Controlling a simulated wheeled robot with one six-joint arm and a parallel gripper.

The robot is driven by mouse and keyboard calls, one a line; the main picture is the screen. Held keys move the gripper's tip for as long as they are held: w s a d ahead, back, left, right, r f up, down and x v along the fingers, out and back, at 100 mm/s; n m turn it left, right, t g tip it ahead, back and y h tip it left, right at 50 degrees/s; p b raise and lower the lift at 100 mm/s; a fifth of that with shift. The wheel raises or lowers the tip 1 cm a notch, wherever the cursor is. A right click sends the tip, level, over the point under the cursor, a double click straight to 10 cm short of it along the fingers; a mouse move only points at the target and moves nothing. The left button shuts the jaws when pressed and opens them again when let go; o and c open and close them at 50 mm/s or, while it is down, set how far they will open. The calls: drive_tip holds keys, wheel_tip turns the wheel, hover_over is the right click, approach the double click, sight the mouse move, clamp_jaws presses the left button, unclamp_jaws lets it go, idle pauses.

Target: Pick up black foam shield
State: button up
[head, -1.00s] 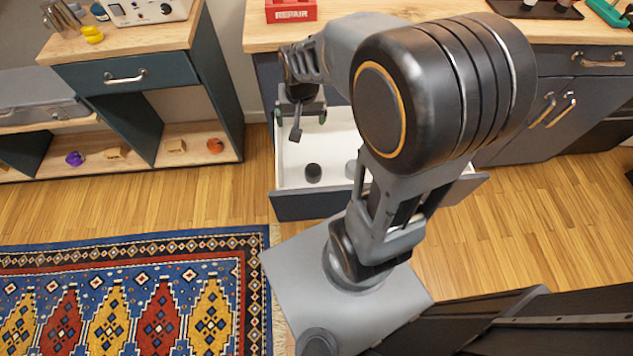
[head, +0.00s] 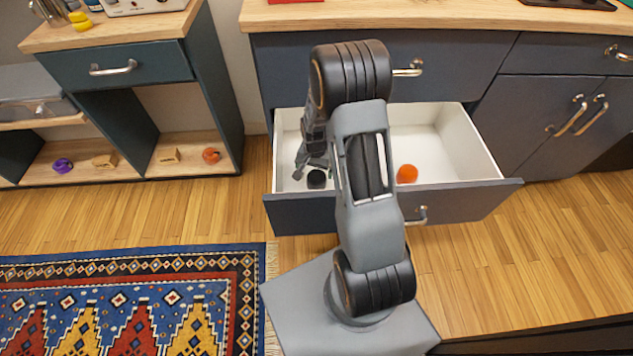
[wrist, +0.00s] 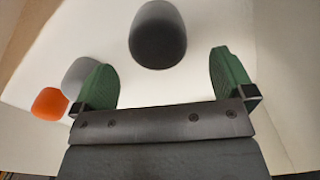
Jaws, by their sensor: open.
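The black foam shield (head: 317,179) is a small dark rounded piece on the white floor of the open drawer, near its left front corner. In the wrist view the shield (wrist: 157,36) lies just ahead of and between the green fingertips, a dark face with a grey top. My gripper (head: 311,165) is inside the drawer's left part, close to the shield. In the wrist view my gripper (wrist: 164,80) is open, with nothing between its fingers. I cannot tell the exact height above the shield.
The open drawer (head: 475,141) also holds an orange piece (head: 407,173), right of my arm. A grey piece (wrist: 81,77) lies near the left finger in the wrist view. Drawer walls stand close around. A shelf unit (head: 195,100) is at left; a rug (head: 130,300) covers the floor.

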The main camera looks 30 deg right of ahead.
sight(316, 176)
drive_tip(key=shift+s+f+b, duration=0.15)
drive_tip(key=shift+f+b, duration=0.55)
drive_tip(key=shift+f, duration=0.95)
drive_tip(key=shift+s+f+b, duration=0.1)
drive_tip(key=shift+f+b, duration=0.55)
drive_tip(key=shift+f, duration=0.95)
drive_tip(key=shift+r, duration=0.1)
drive_tip(key=shift+c, duration=0.5)
drive_tip(key=c, duration=0.9)
